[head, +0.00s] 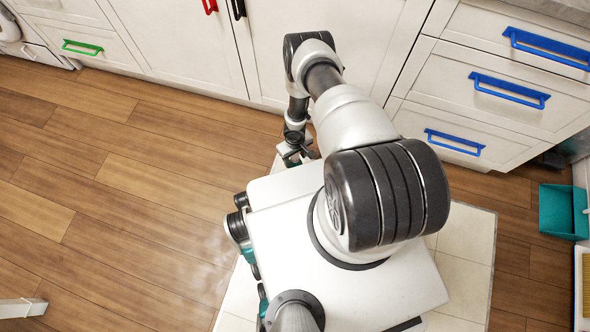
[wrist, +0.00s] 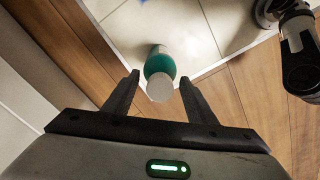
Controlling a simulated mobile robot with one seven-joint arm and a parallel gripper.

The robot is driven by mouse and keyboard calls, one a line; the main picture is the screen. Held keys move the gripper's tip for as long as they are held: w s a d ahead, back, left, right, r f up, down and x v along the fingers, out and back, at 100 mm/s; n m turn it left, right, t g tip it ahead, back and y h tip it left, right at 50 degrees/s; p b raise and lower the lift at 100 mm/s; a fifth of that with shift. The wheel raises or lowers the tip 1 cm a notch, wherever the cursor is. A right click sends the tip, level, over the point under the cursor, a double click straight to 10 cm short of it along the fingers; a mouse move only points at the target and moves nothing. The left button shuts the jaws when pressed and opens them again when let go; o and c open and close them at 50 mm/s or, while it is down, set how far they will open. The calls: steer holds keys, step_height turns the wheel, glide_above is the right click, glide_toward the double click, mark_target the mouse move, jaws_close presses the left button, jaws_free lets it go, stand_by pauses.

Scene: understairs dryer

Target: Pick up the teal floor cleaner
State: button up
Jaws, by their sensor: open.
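The teal floor cleaner (wrist: 159,64) shows in the wrist view as a teal bottle with a pale round cap (wrist: 160,88) facing the camera. It is at the edge of the pale tiled patch. My gripper (wrist: 160,78) is open, with one dark finger on each side of the bottle in the picture. No contact shows, and I cannot tell how far the fingers are from it in depth. In the head view my gripper (head: 296,152) is low in front of the cabinets, partly covered by my arm.
White cabinet doors (head: 185,45) and drawers with blue handles (head: 455,142) line the back. A teal bin (head: 562,212) stands at the far right. A white leg-like piece (head: 22,307) is at the lower left. The wooden floor (head: 110,210) on the left is clear.

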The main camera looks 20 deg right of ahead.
jaws_close()
steer(key=shift+r, duration=0.15)
